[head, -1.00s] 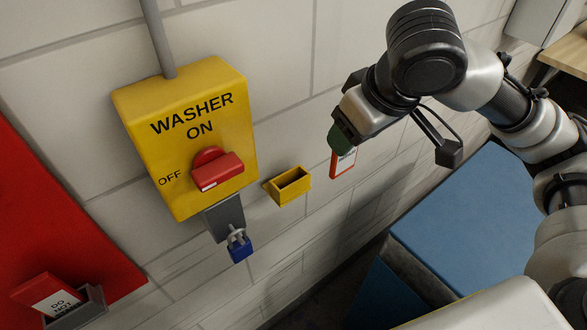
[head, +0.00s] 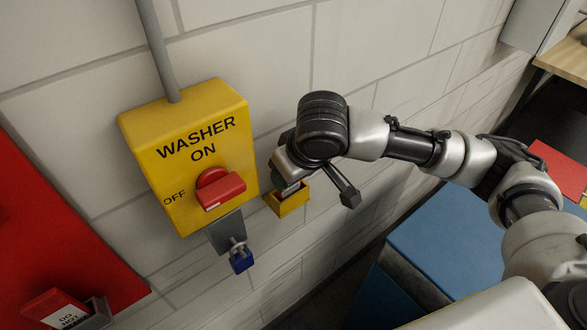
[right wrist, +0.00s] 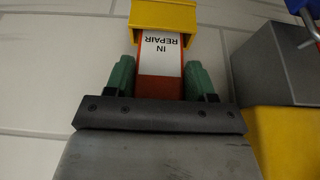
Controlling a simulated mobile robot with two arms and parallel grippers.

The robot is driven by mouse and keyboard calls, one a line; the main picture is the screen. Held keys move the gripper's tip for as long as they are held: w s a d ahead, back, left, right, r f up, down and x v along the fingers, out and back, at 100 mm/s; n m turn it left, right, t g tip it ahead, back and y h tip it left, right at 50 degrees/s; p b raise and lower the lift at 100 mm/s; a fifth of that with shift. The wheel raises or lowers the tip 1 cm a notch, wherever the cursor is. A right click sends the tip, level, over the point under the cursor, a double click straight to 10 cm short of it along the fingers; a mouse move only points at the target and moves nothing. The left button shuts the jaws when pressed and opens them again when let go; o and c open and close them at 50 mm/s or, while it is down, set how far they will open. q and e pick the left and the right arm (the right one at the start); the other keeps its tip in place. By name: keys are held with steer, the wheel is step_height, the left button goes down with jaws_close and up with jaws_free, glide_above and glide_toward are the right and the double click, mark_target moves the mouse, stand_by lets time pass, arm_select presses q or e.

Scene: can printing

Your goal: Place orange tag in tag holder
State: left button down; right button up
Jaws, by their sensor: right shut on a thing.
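The orange tag (right wrist: 160,60) has a white label reading "IN REPAIR", upside down in the right wrist view. My right gripper (right wrist: 161,80) is shut on it, one green finger at each side edge. The yellow tag holder (head: 289,203) is a small open-topped box on the wall. It also shows at the top of the right wrist view (right wrist: 163,16), where the tag's far end meets its opening. How deep the tag sits in it I cannot tell. In the head view my right gripper (head: 290,184) is right above the holder and mostly hides the tag. My left gripper is not in view.
A yellow washer switch box (head: 190,150) with a red knob (head: 221,190) is left of the holder. A blue padlock (head: 241,260) hangs below it. A red board (head: 50,230) with another tag (head: 62,310) is at far left. Blue surfaces (head: 460,230) lie lower right.

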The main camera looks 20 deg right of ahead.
steer(key=o, duration=1.1)
steer(key=shift+f, duration=0.15)
steer(key=b+v, duration=0.1)
steer(key=v, duration=1.1)
steer(key=shift+w, duration=0.1)
